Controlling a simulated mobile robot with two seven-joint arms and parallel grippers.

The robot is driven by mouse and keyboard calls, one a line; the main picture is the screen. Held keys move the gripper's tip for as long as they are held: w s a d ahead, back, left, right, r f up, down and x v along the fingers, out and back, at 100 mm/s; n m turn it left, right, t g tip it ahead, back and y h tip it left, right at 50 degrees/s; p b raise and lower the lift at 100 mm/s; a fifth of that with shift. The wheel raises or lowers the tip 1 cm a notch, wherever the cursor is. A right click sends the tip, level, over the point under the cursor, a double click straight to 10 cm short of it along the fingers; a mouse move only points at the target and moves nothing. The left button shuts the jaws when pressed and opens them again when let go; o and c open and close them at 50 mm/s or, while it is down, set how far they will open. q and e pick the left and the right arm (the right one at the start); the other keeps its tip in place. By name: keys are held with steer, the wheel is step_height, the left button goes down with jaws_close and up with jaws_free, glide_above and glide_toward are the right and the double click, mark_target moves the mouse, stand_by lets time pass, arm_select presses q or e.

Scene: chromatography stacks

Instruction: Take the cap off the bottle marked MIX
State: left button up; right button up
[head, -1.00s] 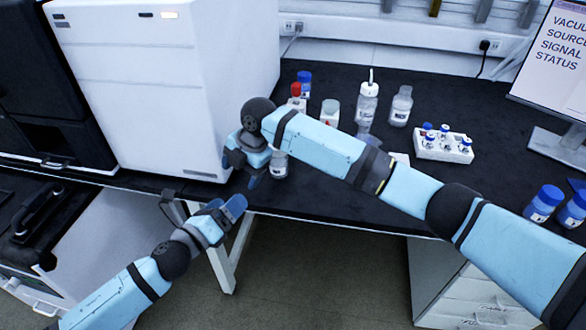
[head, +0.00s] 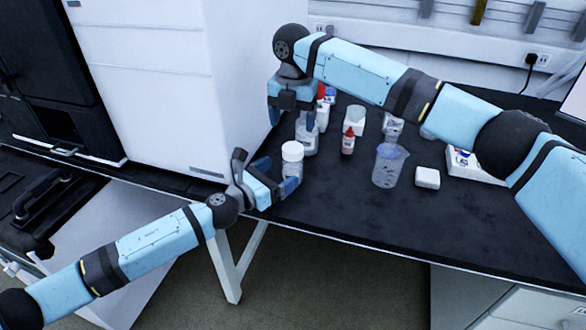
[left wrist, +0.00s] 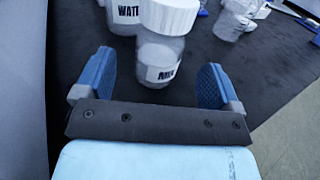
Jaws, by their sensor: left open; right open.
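The bottle marked MIX (left wrist: 160,58) stands upright near the table's front edge, with its white cap (left wrist: 168,16) on. In the head view the same bottle (head: 291,170) shows its white cap (head: 292,151). My left gripper (head: 276,177) is open at the bottle's near side. In the left wrist view its fingers (left wrist: 157,82) stand apart on either side of the bottle, with gaps to both. My right gripper (head: 292,116) is open and pointing down, above and behind the bottle. It partly hides a bottle behind MIX.
A bottle marked WATER (left wrist: 125,14) stands just behind MIX. A beaker (head: 388,165), a small red-capped bottle (head: 348,141) and a white block (head: 427,178) stand to the right. The large white instrument (head: 215,80) rises at the left. The front right of the table is clear.

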mark_target(285, 169)
arm_select(q)
steer(key=x, duration=0.5)
steer(key=shift+w+d, duration=0.25)
steer(key=shift+c, duration=0.5)
